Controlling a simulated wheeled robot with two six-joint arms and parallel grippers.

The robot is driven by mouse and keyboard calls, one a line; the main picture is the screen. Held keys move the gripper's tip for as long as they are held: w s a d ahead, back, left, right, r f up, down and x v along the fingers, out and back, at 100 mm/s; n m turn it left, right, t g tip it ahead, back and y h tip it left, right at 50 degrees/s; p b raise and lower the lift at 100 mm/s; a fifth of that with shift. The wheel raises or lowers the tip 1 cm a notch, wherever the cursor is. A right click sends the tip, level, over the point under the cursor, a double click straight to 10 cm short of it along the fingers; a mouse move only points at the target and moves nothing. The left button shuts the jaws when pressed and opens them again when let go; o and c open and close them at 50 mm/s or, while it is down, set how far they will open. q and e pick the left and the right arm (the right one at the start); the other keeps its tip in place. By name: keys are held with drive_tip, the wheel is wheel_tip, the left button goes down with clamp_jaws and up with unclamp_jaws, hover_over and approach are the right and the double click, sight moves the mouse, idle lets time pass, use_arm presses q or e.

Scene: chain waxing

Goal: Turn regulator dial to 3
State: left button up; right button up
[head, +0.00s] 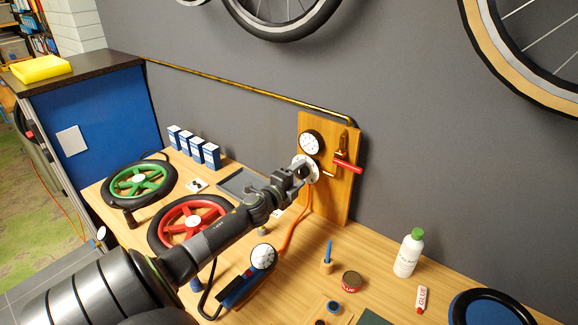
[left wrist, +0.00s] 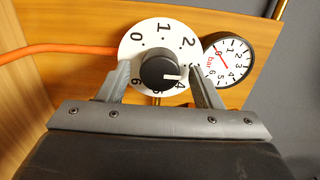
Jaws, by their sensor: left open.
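The regulator dial is a white disc (left wrist: 150,34) with black numerals and a black centre knob (left wrist: 158,71) in the left wrist view. The knob's white pointer line faces right, close to the 4, on the side toward the 3. The 3 is mostly hidden by the right finger. My left gripper (left wrist: 160,78) is open, its fingers on either side of the knob; I cannot tell whether they touch it. In the head view the left gripper (head: 299,174) covers much of the white dial (head: 313,170) on the wooden board. My right gripper is not in view.
A pressure gauge (head: 311,143) sits above the dial; its red needle is near 0 in the wrist view (left wrist: 229,59). A red-handled valve (head: 346,165) is beside it. An orange hose (head: 290,237) runs down to the bench. The red wheel (head: 187,221) lies beneath my arm.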

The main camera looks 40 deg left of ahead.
use_arm(q)
drive_tip(key=s+d+b, duration=0.2)
drive_tip(key=s+b, duration=0.5)
drive_tip(key=s, duration=1)
drive_tip(key=shift+d+r, duration=0.15)
drive_tip(key=shift+s, duration=0.1)
